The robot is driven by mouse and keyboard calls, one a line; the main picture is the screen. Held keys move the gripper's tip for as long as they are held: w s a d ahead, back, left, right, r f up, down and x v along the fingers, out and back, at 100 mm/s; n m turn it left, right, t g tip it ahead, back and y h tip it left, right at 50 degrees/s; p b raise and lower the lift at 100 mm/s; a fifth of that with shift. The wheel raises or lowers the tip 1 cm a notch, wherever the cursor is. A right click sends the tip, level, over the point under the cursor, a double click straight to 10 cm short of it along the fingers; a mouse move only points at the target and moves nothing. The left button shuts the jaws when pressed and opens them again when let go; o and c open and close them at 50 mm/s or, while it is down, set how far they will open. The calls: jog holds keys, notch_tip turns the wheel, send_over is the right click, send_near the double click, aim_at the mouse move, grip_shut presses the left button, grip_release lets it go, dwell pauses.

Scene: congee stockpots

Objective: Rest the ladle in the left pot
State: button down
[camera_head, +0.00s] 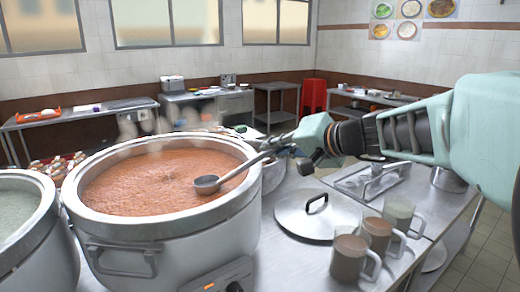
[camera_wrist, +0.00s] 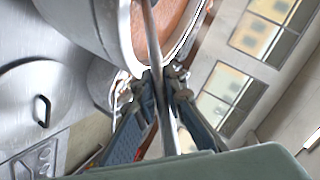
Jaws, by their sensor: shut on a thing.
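My gripper (camera_head: 284,143) is shut on the handle of a metal ladle (camera_head: 207,184), to the right of the middle pot. In the wrist view the fingers (camera_wrist: 163,82) close on the handle (camera_wrist: 154,45), which runs lengthwise between them. The ladle slants down to the left, its bowl over the red-brown congee in the middle pot (camera_head: 238,211). The left pot (camera_head: 40,240), with pale greenish contents, stands at the left edge, partly cut off.
A pot lid (camera_head: 318,214) lies on the metal counter right of the middle pot. Several filled mugs (camera_head: 350,258) stand at the counter's front right. Egg-like items (camera_head: 58,166) sit behind the pots. Side tables line the back wall.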

jog(key=shift+f+b, duration=0.2)
jog(key=shift+b, duration=0.2)
jog(key=c, duration=1.9)
grip_release()
jog(key=shift+r, duration=0.1)
